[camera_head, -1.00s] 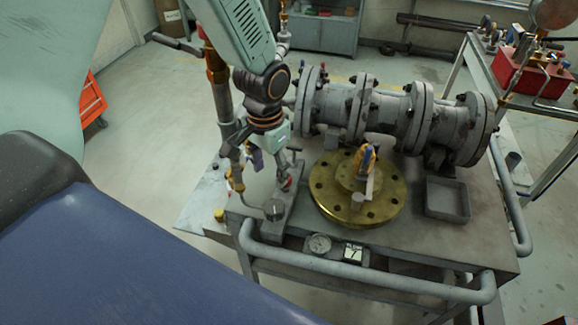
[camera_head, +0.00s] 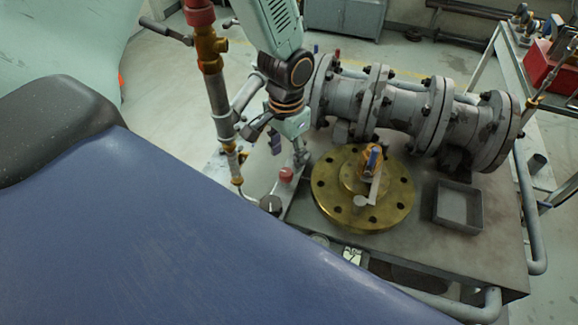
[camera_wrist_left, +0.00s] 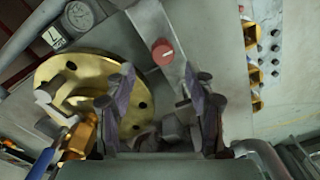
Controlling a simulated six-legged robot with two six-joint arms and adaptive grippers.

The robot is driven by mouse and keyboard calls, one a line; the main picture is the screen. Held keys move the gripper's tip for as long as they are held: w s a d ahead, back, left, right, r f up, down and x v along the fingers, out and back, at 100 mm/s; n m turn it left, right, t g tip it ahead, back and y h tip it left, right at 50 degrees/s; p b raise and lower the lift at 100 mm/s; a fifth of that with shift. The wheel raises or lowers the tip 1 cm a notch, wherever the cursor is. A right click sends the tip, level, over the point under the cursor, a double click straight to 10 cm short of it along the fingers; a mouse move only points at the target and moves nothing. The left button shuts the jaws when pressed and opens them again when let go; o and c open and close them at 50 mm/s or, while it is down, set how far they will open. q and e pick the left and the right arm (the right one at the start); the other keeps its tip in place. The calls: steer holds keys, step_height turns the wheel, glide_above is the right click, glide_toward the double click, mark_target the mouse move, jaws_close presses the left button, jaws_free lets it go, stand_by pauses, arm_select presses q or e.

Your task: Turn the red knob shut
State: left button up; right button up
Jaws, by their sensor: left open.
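The red knob (camera_head: 286,175) stands on a narrow grey block at the left side of the metal bench, left of the brass flange. In the left wrist view the red knob (camera_wrist_left: 162,52) shows from above, round with a pale mark on its top. My left gripper (camera_head: 288,149) hangs just behind and above the knob, apart from it. In the left wrist view its two dark purple-padded fingers (camera_wrist_left: 158,80) are spread with nothing held between them, and the knob lies beyond their tips. My right gripper is not in view.
A large grey flanged pipe (camera_head: 412,112) lies behind. An upright pipe (camera_head: 217,95) stands left of my gripper. A grey tray (camera_head: 458,206) is at right.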

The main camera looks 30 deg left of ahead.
mark_target(286, 172)
arm_select(q)
steer(key=f, duration=0.4)
steer(key=shift+a+f, duration=0.3)
steer(key=shift+a, duration=0.05)
steer(key=shift+w+f, duration=0.1)
steer(key=shift+f, duration=0.25)
steer(key=shift+d+f, duration=0.25)
steer(key=shift+d, duration=0.05)
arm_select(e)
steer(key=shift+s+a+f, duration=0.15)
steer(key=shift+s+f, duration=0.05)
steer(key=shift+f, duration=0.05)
arm_select(q)
steer(key=shift+a, duration=0.25)
steer(key=shift+c, duration=0.9)
steer(key=shift+d, duration=0.15)
steer(key=c, duration=0.5)
jaws_close()
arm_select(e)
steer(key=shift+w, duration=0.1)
